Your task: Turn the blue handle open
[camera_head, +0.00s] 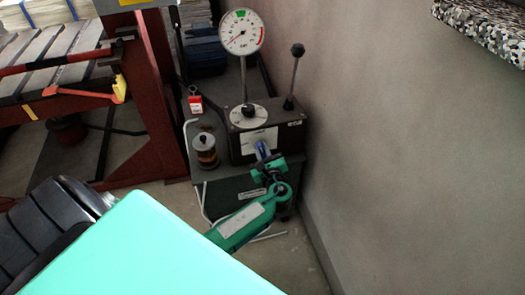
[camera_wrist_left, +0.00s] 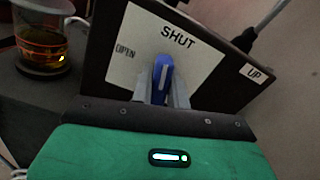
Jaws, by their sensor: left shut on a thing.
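The blue handle (camera_wrist_left: 163,72) is on the front of a dark box, over a white label plate (camera_wrist_left: 128,62). In the left wrist view it stands upright, in line with the word SHUT above it; the word OPEN is to its left. My left gripper (camera_wrist_left: 163,94) is shut on the blue handle, one finger on each side. In the head view the handle (camera_head: 261,148) shows small and blue on the box front, with my left gripper (camera_head: 265,159) at it. My right gripper is not in view.
The dark box (camera_head: 285,132) carries a round gauge (camera_head: 242,32) and a black-knobbed lever (camera_head: 297,52). A glass jar of amber liquid (camera_head: 206,150) stands left of it. A grey wall (camera_head: 400,150) is close on the right. A red-framed rack (camera_head: 160,100) stands left.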

